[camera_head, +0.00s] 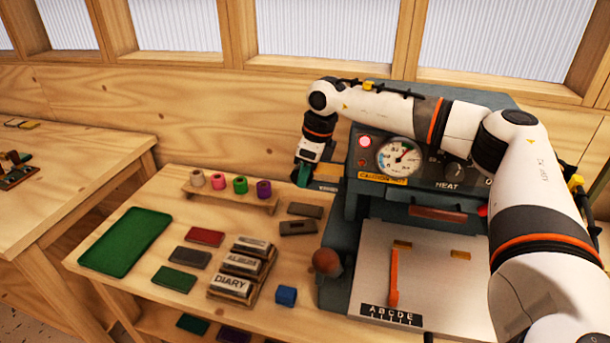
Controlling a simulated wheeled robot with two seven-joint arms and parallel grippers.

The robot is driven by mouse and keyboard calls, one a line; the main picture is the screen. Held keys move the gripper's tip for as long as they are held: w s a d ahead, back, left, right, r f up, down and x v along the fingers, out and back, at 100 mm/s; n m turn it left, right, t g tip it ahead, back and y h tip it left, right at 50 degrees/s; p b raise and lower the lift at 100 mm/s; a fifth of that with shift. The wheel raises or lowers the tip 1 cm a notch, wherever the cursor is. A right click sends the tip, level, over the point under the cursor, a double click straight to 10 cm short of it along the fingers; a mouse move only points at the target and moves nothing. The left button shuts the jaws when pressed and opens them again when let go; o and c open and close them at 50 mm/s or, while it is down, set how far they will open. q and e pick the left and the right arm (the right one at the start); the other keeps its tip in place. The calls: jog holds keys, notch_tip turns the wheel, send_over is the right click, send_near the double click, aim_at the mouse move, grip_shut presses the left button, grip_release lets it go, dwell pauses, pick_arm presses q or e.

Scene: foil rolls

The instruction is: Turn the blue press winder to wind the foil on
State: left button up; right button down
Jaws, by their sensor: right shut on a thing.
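The blue-grey press (335,265) stands at the right of the table, with a round dial, a glowing red lamp and a HEAT label on its front. My right arm reaches across the press from the right. My right gripper (304,172) is at the press's upper left side, pointing down, and is shut on the winder there. The gripper covers most of the winder; only a small dark teal part (302,177) shows at the fingers. How far the winder has turned cannot be told. My left gripper is not in view.
A wooden rack (228,196) holds several coloured foil rolls left of the press. A green tray (125,241), small coloured blocks, type holders reading DIARY (231,286) and a blue cube (286,295) lie on the table. A brown ball knob (326,262) sticks up beside the press bed.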

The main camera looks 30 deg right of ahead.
jog(key=shift+r, duration=0.1)
jog(key=c, duration=1.2)
grip_release()
jog(key=shift+c, duration=0.2)
jog(key=shift+r, duration=0.25)
jog(key=b+v, duration=0.3)
jog(key=v, duration=0.8)
jog(key=shift+r, duration=0.2)
jog(key=shift+s, duration=0.1)
